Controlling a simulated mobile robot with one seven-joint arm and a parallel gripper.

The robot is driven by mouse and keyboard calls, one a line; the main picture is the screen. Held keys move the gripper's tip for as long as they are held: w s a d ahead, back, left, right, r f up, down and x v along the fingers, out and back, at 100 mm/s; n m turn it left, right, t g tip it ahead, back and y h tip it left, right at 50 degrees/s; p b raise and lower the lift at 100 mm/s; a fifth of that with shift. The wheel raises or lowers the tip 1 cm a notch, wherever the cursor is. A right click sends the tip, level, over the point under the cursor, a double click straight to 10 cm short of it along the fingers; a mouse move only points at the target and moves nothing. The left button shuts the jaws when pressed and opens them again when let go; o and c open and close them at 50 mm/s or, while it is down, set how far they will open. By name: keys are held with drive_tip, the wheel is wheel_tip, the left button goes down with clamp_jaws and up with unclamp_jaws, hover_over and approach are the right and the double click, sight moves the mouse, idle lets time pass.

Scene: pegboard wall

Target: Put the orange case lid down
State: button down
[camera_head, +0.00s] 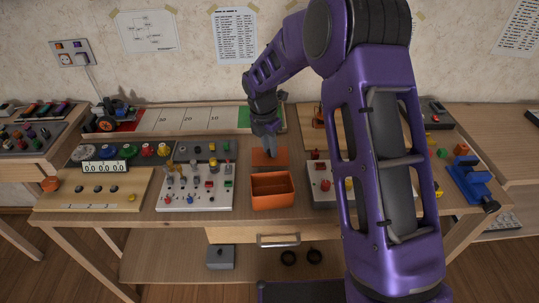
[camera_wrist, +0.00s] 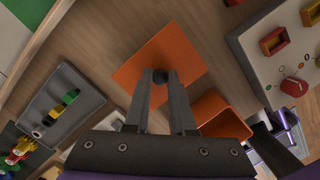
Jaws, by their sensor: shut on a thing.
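The orange case lid (camera_head: 276,158) is a flat square plate just behind the open orange case (camera_head: 272,201) on the workbench. In the wrist view the lid (camera_wrist: 178,50) has a dark round knob (camera_wrist: 160,75) at its middle. My gripper (camera_head: 271,149) points down over the lid. In the wrist view my gripper (camera_wrist: 161,79) is shut on the knob. The lid looks flat and close to the bench top; I cannot tell whether it touches. The case, seen partly behind a finger in the wrist view (camera_wrist: 222,115), is apart from the lid and looks empty.
A white board with knobs and switches (camera_head: 195,202) stands left of the case. Another board with red parts (camera_head: 322,198) stands to the right, partly hidden by my arm. A grey panel (camera_head: 205,148) lies left of the lid.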

sight(266, 159)
drive_tip(key=shift+f, duration=1.2)
drive_tip(key=shift+f, duration=0.2)
drive_tip(key=c, duration=0.8)
unclamp_jaws()
drive_tip(key=shift+o, duration=0.2)
drive_tip(key=shift+r, duration=0.15)
wheel_tip(266, 159, up, 12)
drive_tip(key=s+a+p, duration=0.1)
drive_tip(key=p, duration=0.1)
drive_tip(key=shift+s+a, duration=0.15)
